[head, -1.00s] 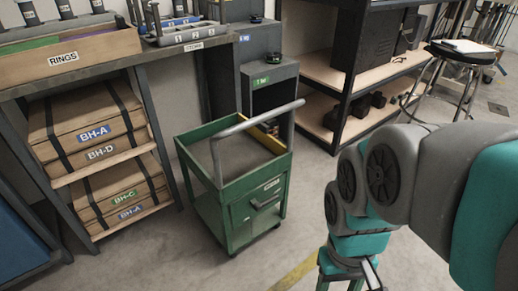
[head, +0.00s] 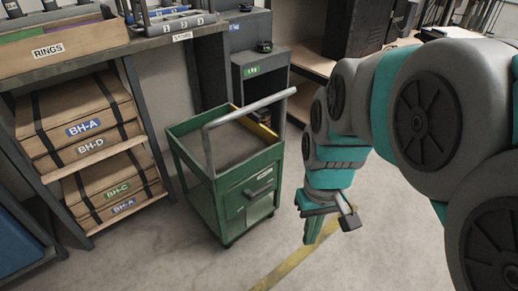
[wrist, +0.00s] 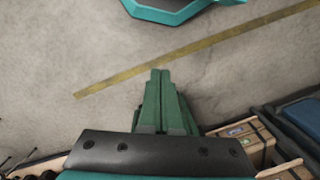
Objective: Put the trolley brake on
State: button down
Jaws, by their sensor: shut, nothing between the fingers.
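The green trolley (head: 235,205) stands upright on the floor in the middle of the head view, with an open tray on top, a grey push bar (head: 250,107) above it and a drawer handle on its front. I cannot make out a brake lever on it; small dark casters show under its lower edge. My gripper (head: 311,231) hangs to the right of the trolley, apart from it, pointing down. In the wrist view my gripper (wrist: 160,73) has its green fingers together with nothing between them. The trolley is not clearly visible there.
A shelf unit with boxes (head: 85,128) stands left of the trolley, under a bench with a rings bin (head: 55,45). A dark cabinet (head: 262,70) stands behind the trolley. A yellow line (head: 285,268) crosses the floor. The floor in front and to the right is clear.

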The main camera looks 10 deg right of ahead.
jog(key=w+a+f+n+t, duration=0.1)
jog(key=w+f+n, duration=0.25)
jog(key=w, duration=1.45)
jog(key=n+t+y, duration=0.1)
jog(key=n+t, duration=0.1)
send_over(266, 187)
jog(key=s+d, duration=0.2)
jog(key=s+d+x, duration=0.1)
jog(key=x, duration=0.5)
jog(key=shift+w+a+f+b, duration=0.25)
jog(key=shift+a+f+b, duration=0.15)
jog(key=shift+f, duration=0.1)
jog(key=x, duration=1)
jog(key=shift+s, duration=0.15)
jog(key=shift+f, duration=0.15)
